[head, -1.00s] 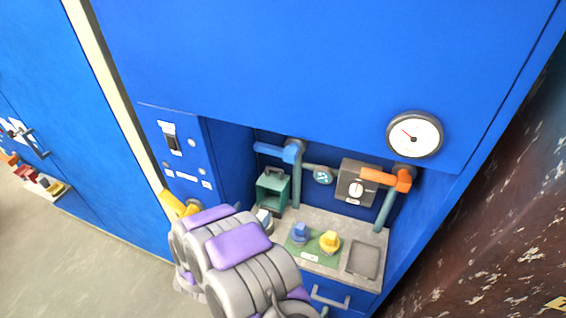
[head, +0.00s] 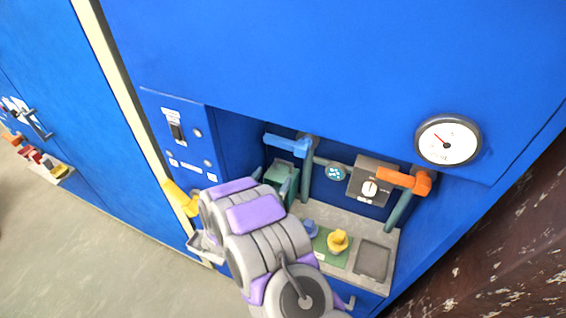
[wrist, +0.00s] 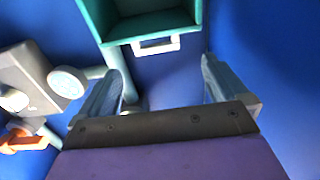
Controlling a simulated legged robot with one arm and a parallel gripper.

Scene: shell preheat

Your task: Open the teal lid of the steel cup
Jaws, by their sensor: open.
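In the wrist view my gripper (wrist: 163,70) is open, with its two grey fingers apart and nothing between them. A teal open-fronted box (wrist: 105,22) with a white handle-like piece (wrist: 156,46) lies beyond the fingertips, at the top of that view. The teal box (head: 283,174) also shows in the head view in the alcove, partly covered by my arm. I cannot make out a steel cup or its teal lid in either view. In the head view my arm hides the gripper and the left front of the counter.
A blue knob (head: 310,228) and a yellow knob (head: 338,240) stand on the counter. A grey tray (head: 372,261) sits at right. A yellow handle (head: 180,197) juts out at left.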

